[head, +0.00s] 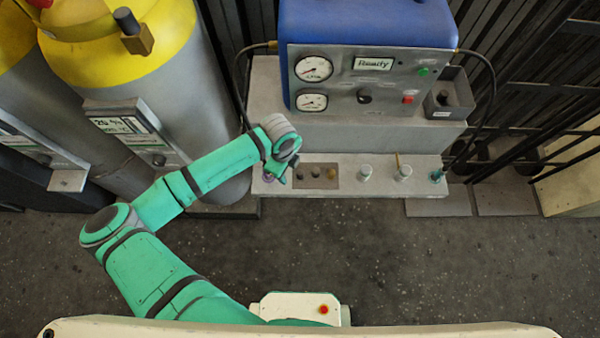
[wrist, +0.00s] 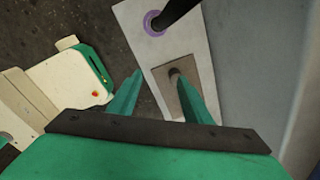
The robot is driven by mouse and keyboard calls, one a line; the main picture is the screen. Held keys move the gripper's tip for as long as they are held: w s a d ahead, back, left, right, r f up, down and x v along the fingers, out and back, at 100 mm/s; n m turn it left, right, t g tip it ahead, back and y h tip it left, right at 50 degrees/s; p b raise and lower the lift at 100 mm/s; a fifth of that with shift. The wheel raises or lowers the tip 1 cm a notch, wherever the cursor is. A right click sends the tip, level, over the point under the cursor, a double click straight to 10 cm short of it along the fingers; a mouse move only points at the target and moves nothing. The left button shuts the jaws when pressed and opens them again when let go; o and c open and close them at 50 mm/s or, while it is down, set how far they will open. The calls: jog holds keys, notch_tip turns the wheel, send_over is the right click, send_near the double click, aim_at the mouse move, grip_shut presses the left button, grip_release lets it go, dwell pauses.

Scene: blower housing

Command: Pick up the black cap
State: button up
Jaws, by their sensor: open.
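In the head view my gripper (head: 279,178) is at the ledge's left end, left of the plate, partly hidden by my wrist.
A purple ring (wrist: 154,23) with a black hose is at the ledge's end. Pale round pieces (head: 365,172) (head: 403,172) and a teal fitting (head: 437,175) stand farther right. A blue machine (head: 368,22) with gauges rises behind; gas cylinders (head: 125,75) stand left. The front floor is clear.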

jog(key=w+d+r+m, duration=0.2)
jog(key=w+d+r, duration=0.1)
jog(key=r, duration=0.1)
send_over(300, 172)
jog(key=shift+g+y, duration=0.3)
jog(key=f, duration=0.6)
jog(key=shift+a, duration=0.3)
jog(key=shift+d+f, duration=0.15)
jog(key=shift+f, duration=1.15)
jog(key=shift+d+f, duration=0.15)
jog(key=shift+f, duration=1.15)
jog(key=c, duration=1.1)
